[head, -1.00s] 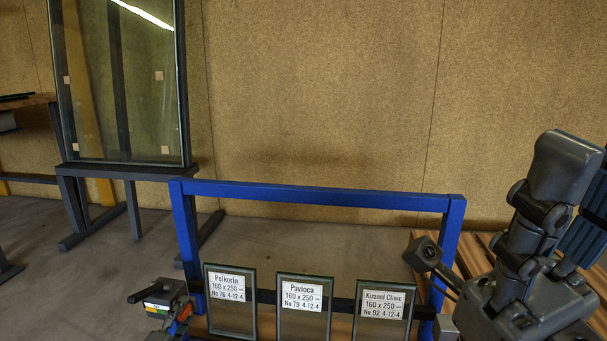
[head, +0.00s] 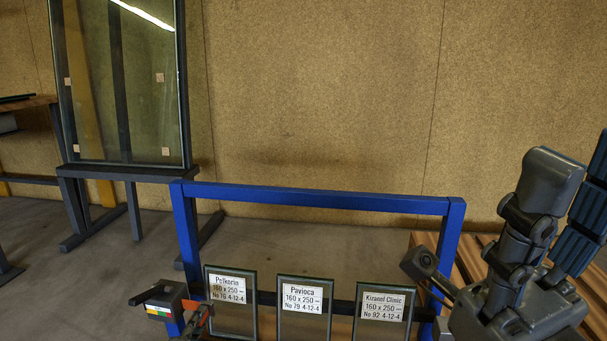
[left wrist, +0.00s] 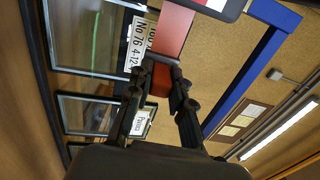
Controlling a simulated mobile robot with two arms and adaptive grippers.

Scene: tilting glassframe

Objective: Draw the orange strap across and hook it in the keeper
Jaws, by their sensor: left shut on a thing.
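My left gripper (left wrist: 165,78) is shut on the orange strap (left wrist: 176,38), which shows as a flat red-orange band in the left wrist view. In the head view the strap (head: 204,313) is only a small piece beside the left end of the blue frame. A dark box (head: 169,296) with a coloured label and a black lever sits just left of it; I cannot tell what it is fixed to. The left fingers are hard to make out in the head view. Grey parts of my own arm show at the right, without clear jaws. I cannot make out the keeper.
The blue frame (head: 315,197) stands behind several labelled glass panes, among them Pelkorin (head: 229,311), Pavioca (head: 303,318) and Kizanel Clinic (head: 383,320). A large glass sheet (head: 145,60) leans on a stand at the back left. Wooden slats (head: 480,245) lie at the right.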

